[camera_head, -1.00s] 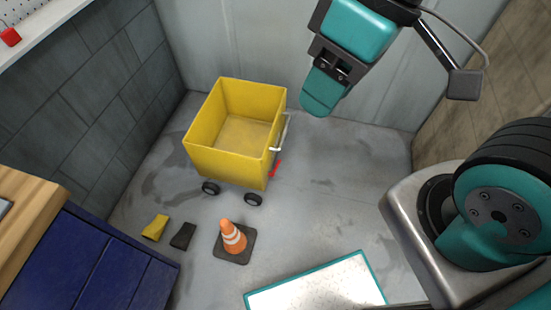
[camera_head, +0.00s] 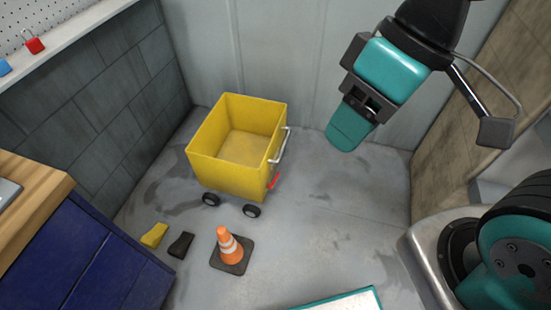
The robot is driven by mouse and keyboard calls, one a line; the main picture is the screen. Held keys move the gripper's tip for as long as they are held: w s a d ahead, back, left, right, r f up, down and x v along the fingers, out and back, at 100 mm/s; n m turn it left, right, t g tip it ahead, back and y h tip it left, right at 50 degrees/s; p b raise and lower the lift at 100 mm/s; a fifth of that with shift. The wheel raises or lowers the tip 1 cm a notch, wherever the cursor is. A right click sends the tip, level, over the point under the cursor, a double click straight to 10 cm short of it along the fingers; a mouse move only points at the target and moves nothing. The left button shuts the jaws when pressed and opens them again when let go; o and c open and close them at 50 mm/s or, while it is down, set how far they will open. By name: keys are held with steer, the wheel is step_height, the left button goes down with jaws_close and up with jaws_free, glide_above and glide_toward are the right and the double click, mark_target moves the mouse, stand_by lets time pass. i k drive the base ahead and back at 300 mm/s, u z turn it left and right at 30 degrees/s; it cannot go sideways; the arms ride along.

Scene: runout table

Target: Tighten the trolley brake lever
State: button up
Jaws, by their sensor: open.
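The trolley (camera_head: 228,174) is a yellow open box on black wheels, standing on the grey floor left of centre. It looks empty. A grey handle bar (camera_head: 280,146) is on its right side. The small red brake lever (camera_head: 273,180) sticks out low on that same side, below the handle. My gripper (camera_head: 350,125) hangs at the upper right, with teal fingers pointing down and left. It is open, holds nothing, and is apart from the trolley and the lever. The gap between its fingers is hard to see from this angle.
An orange and white cone (camera_head: 229,246) stands in front of the trolley. A yellow wedge (camera_head: 154,235) and a black wedge (camera_head: 181,245) lie beside it. A blue cabinet (camera_head: 85,260) stands at lower left. Floor right of the trolley is clear.

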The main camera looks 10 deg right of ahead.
mark_target(270, 186)
steer(key=u, duration=1.2)
steer(key=i, duration=0.75)
steer(key=z, duration=3.35)
